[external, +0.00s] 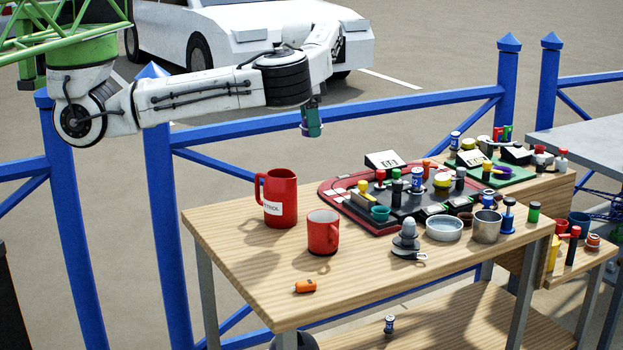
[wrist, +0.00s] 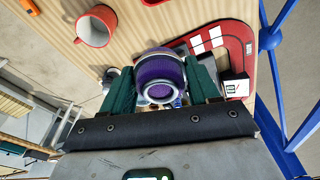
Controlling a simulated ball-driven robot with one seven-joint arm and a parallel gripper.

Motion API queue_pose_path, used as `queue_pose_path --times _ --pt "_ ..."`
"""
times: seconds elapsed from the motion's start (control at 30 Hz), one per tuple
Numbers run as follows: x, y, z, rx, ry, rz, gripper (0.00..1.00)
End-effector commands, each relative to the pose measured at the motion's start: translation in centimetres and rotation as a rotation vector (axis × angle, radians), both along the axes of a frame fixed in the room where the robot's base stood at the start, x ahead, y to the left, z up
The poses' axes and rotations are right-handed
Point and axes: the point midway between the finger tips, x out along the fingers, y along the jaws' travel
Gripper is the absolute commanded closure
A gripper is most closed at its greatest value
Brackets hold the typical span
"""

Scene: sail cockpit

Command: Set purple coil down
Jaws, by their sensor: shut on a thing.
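The purple coil (wrist: 159,78) is a short, round purple piece with a pale ring at its near end. In the wrist view it sits between the two green fingers of my gripper (wrist: 162,85), which is shut on it. In the external view my gripper (external: 311,122) hangs in the air above the back of the wooden table (external: 230,240), apart from it, and a bit of the purple coil (external: 312,133) shows at the fingertips. The coil covers part of the tabletop below it in the wrist view.
Two red mugs (external: 280,198) (external: 322,232) stand at the table's left. A red-edged board (external: 335,205) crowded with small items fills the middle back. An orange piece (external: 305,286) lies near the front. A metal cup (external: 486,226) stands at the right. The front left tabletop is mostly clear.

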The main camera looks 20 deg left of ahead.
Motion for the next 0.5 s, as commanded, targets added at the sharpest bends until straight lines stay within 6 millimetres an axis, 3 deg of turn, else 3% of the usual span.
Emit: queue_pose_path --times 0.03,0.2,0.5 --pt "-1.6 -2.1 0.1 0.000 -0.001 -0.082 0.75" --pt "-5.7 -6.7 0.1 -0.005 -0.004 -0.293 0.75" --pt "-10.1 -10.6 0.1 -0.012 -0.007 -0.497 0.75"
